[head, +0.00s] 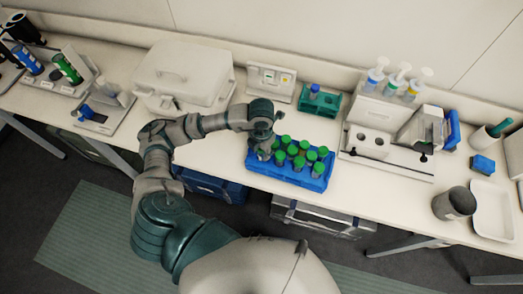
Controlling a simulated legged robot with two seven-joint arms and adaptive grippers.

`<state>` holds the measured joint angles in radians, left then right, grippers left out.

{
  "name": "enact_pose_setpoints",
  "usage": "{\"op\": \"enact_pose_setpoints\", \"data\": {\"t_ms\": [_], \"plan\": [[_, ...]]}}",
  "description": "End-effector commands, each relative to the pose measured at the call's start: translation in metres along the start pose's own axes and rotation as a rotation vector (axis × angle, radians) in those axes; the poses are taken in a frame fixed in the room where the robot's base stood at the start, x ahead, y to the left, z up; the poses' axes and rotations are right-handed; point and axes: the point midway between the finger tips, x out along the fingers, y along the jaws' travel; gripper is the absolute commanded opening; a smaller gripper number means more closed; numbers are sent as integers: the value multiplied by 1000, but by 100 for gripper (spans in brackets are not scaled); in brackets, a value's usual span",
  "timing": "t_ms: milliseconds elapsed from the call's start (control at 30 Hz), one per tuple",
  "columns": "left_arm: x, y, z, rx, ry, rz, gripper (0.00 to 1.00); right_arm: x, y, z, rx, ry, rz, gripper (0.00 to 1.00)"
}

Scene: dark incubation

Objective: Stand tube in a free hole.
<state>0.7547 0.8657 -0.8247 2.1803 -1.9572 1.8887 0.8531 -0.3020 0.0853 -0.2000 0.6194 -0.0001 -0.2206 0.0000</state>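A blue rack (290,176) stands on the bench in the middle of the head view, holding several upright tubes with green caps (299,162). My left gripper (264,153) points down over the rack's left end, close beside the leftmost green caps. Its fingers are small and dark here, so I cannot tell whether they are open or shut, or whether a tube is between them. The gripper and the caps hide most of the rack's holes. My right gripper is not in view.
A small green rack (329,106) with a blue-capped tube (315,90) stands behind the blue rack. A white device (375,140) is close on the right. A large white case (182,75) stands at the back left. The bench's front edge runs just before the rack.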

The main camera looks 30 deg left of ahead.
Motion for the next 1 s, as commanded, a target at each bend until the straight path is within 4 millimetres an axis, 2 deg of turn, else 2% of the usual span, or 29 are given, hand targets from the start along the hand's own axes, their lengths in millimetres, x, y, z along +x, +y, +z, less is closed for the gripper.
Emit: {"op": "enact_pose_setpoints", "data": {"t_ms": [167, 400, 500, 700, 1000], "plan": [[-32, -1, 2, 1, -8, 2, 39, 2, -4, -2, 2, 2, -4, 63], [-88, 0, 1, 0, -8, 4, 39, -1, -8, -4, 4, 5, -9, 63], [-103, 0, 1, 0, -7, 3, 39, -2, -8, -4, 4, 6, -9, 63], [-115, 0, 0, -1, -2, 1, 39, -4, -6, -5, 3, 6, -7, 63], [-116, 0, 0, 0, -2, 1, 39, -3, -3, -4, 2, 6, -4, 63]]}}
